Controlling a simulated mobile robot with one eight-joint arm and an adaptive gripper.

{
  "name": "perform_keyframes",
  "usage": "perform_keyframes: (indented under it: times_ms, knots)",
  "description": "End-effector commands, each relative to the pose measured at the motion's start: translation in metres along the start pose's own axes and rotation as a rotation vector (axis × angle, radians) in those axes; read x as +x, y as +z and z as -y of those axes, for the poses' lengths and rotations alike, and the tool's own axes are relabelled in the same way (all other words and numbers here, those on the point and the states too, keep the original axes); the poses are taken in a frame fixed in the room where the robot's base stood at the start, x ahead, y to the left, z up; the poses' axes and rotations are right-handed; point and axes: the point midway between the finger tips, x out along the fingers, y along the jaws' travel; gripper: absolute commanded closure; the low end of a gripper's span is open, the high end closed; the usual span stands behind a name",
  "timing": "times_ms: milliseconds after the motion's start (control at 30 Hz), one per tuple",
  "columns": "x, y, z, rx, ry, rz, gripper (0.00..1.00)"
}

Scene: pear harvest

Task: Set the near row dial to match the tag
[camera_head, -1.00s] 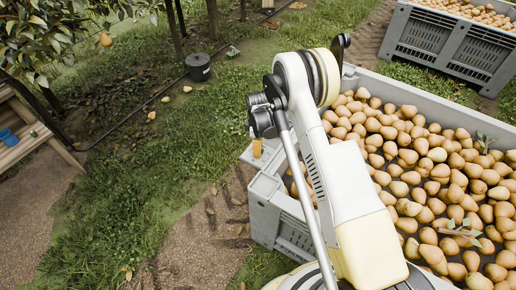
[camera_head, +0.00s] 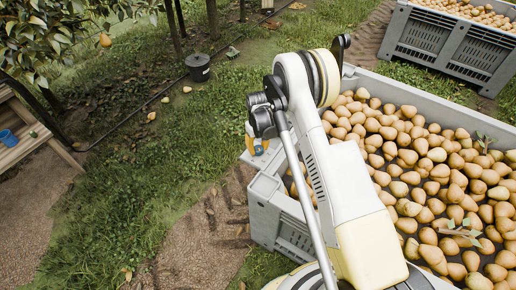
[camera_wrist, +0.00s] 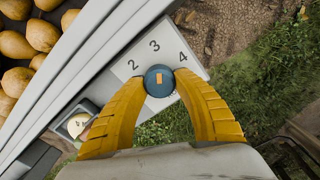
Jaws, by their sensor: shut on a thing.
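In the wrist view, a round blue dial (camera_wrist: 159,80) with a small orange mark sits on a pale plate (camera_wrist: 118,70) printed with 2, 3 and 4. The mark lies roughly toward the 3; its exact setting is hard to tell. The yellow fingers of my gripper (camera_wrist: 161,88) are shut on the dial, one on each side. In the head view, my gripper (camera_head: 257,142) shows small and partly hidden behind my arm at the crate's corner. A round pale disc (camera_wrist: 77,125) in a dark square lies left of the fingers; its marking is too small to read.
The plate is on the edge of a grey crate (camera_head: 262,188) full of pears. Another pear crate (camera_head: 440,42) stands at the back right. A dark bucket (camera_head: 198,67), a hose and a wooden bench (camera_head: 22,150) with a blue cup (camera_head: 8,137) are at left. Grass lies between.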

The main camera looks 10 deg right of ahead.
Motion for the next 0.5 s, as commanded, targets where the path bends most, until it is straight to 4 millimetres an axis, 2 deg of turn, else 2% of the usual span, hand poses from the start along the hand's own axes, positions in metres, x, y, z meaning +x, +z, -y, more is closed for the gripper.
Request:
perform_keyframes:
  times_ms: [500]
  knots:
    - [0.0004, 0.0005, -0.0014, 0.486, 0.0, 0.0, 0.95]
